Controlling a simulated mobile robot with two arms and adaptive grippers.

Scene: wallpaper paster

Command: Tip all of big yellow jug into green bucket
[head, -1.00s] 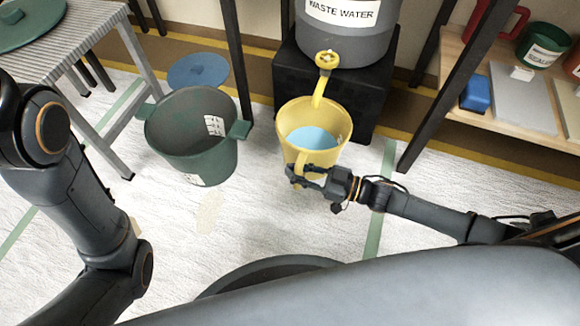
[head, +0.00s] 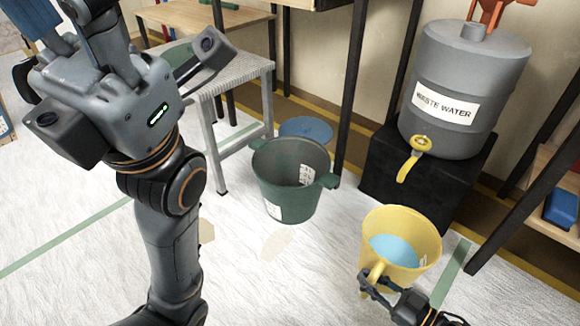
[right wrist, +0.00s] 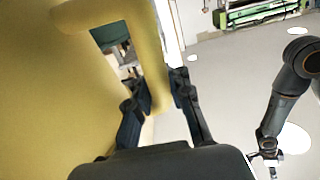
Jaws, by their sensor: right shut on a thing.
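The big yellow jug (head: 425,245) is at the lower right of the head view, upright, with light blue liquid inside. My right gripper (head: 372,283) is shut on the jug's handle; in the right wrist view the fingers (right wrist: 160,95) close around the yellow handle (right wrist: 150,50). The green bucket (head: 285,195) stands on the floor left of the jug, apart from it, its mouth open upward; the part of its inside that shows looks empty. My left arm fills the left of the head view, but its gripper fingers cannot be made out.
A grey waste water barrel (head: 468,85) with a yellow tap (head: 415,155) stands on a black stand (head: 385,185) behind the jug. A blue lid (head: 305,128) lies behind the bucket. A grey metal table (head: 243,75) stands behind left. Floor between bucket and jug is clear.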

